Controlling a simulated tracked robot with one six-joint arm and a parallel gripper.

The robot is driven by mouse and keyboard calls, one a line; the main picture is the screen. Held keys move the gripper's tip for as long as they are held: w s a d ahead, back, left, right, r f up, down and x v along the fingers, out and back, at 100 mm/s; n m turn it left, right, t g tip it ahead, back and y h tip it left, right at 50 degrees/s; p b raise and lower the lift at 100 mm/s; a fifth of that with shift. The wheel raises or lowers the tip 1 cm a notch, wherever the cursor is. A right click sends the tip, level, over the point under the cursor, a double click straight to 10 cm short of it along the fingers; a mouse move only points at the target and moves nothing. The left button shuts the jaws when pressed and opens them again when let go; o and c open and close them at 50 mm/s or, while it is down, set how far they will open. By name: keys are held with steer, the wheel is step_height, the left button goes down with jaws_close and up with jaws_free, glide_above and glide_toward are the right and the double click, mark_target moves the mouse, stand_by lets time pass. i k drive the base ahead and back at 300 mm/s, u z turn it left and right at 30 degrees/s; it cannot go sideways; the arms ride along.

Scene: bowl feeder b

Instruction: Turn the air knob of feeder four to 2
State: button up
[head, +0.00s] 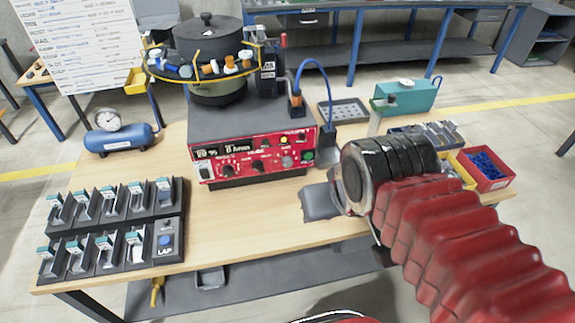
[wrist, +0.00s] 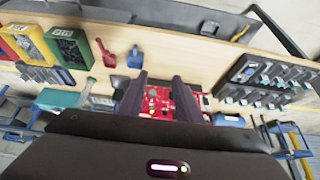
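The feeder's red control panel (head: 255,158) faces me under the dark bowl (head: 208,42) in the head view. It carries several black knobs; one black knob (head: 258,166) sits near the middle of its lower row. The lettering and the knob settings are too small to read surely, and I cannot tell the feeder's number. My gripper (wrist: 160,85) is open and empty in the wrist view, its two dark fingers apart with the red panel showing between and beyond them.
A blue air tank (head: 120,138) with a gauge is behind. A teal box (head: 405,97) and a red bin (head: 486,170) are at right. The table before the panel is clear.

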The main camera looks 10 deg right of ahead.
mark_target(286, 162)
steer(key=u, duration=0.2)
steer(key=k, duration=0.65)
steer(key=u, duration=0.6)
steer(key=k, duration=0.7)
steer(key=u, duration=0.55)
steer(key=i, duration=1.6)
steer(key=z, duration=0.35)
